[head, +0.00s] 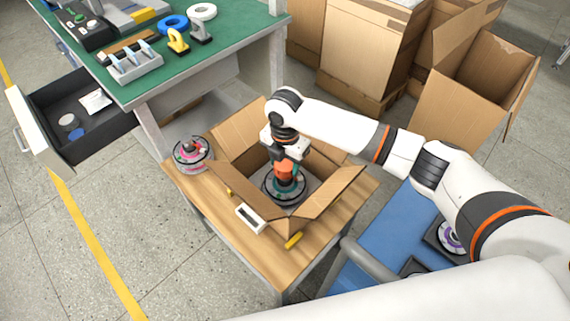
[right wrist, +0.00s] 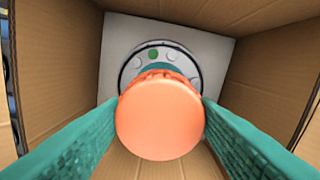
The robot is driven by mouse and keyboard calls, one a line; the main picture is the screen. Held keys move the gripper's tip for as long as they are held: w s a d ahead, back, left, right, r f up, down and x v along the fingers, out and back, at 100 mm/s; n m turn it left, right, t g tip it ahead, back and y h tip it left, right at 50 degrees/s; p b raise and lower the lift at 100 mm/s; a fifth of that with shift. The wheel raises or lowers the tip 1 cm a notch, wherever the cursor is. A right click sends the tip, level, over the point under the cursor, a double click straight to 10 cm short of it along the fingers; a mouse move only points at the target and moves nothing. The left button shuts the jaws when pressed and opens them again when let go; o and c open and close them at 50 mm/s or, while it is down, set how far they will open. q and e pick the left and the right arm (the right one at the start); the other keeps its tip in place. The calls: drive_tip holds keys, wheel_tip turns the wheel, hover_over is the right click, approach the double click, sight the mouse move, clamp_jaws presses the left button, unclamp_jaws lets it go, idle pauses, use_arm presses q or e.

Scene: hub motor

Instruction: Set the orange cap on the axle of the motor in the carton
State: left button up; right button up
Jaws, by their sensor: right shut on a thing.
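The orange cap (head: 285,169) is held in my right gripper (head: 287,165), over the hub motor (head: 284,187) inside the open carton (head: 238,136). In the right wrist view the cap (right wrist: 160,116) sits between the two teal fingers (right wrist: 160,125), which press on its sides. The motor (right wrist: 151,58) shows behind the cap as a grey disc with a green dot and light round spots. The cap hides the axle, so I cannot tell whether they touch. My left gripper is not in view.
A second motor with a pink rim (head: 192,152) stands on the wooden table (head: 212,212) left of the carton. A white-framed box (head: 250,218) and a yellow piece (head: 293,240) lie in front. The carton's flaps (head: 332,195) stand open around my wrist. A green workbench (head: 115,50) is behind left.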

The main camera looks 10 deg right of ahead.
sight(285, 163)
drive_tip(key=shift+f, duration=0.55)
drive_tip(key=o, duration=0.9)
drive_tip(key=shift+f, duration=0.15)
drive_tip(key=shift+o, duration=0.2)
wheel_tip(285, 163, up, 12)
drive_tip(key=shift+r+p, duration=0.2)
drive_tip(key=shift+p, duration=0.25)
drive_tip(key=shift+f, duration=0.1)
